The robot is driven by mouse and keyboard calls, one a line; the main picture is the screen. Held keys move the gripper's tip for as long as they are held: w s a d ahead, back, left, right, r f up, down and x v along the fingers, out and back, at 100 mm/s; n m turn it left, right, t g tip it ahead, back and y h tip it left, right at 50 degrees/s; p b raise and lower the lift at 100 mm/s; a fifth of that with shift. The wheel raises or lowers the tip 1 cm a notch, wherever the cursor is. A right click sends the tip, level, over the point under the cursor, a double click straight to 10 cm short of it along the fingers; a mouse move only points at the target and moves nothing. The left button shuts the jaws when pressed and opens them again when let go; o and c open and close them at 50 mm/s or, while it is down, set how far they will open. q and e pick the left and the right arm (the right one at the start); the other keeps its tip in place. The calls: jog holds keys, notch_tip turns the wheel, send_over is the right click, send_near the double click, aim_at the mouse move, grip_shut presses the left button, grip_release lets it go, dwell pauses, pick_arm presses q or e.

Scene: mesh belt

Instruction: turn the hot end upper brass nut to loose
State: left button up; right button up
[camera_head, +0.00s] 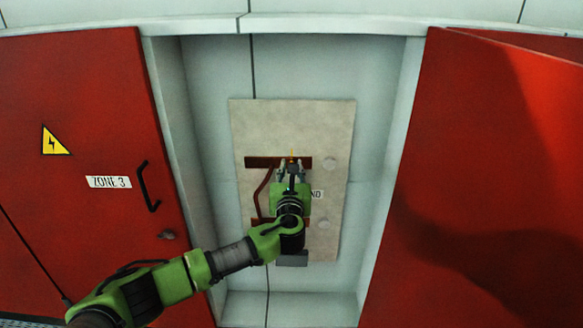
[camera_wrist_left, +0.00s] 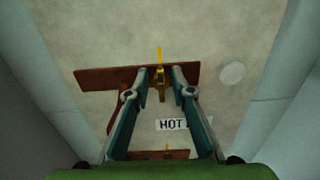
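The upper brass nut (camera_wrist_left: 160,82) sits on a dark red-brown bar (camera_wrist_left: 100,79) in the left wrist view, with a thin yellow pointer (camera_wrist_left: 159,53) standing up from it. My left gripper (camera_wrist_left: 160,72) has its two fingers apart, one on each side of the nut, with a small gap showing on both sides. I cannot tell their depth relative to the nut. In the head view my left gripper (camera_head: 292,165) is over the upper bar (camera_head: 262,162), and the yellow pointer (camera_head: 292,153) shows just above it; the gripper mostly hides the nut. My right gripper is not in view.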

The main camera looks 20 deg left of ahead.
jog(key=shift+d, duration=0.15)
pick_arm(q)
jog(key=shift+d, duration=0.1)
grip_shut()
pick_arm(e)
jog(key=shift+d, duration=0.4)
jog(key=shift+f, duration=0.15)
pick_arm(q)
jog(key=n+b, duration=0.4)
jog(key=n, duration=0.4)
jog(key=f+n+b, duration=0.1)
jog(key=n+b, duration=0.4)
jog(key=n, duration=0.3)
jog(key=a+f+n+b, duration=0.1)
jog(key=n+b, duration=0.3)
jog(key=n, duration=0.3)
jog(key=shift+s+n+b, duration=0.15)
jog(key=shift+n+b, duration=0.15)
jog(key=shift+n, duration=0.1)
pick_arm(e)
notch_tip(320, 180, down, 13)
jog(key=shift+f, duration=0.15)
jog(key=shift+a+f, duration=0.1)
pick_arm(q)
grip_release()
jog(key=shift+r, duration=0.1)
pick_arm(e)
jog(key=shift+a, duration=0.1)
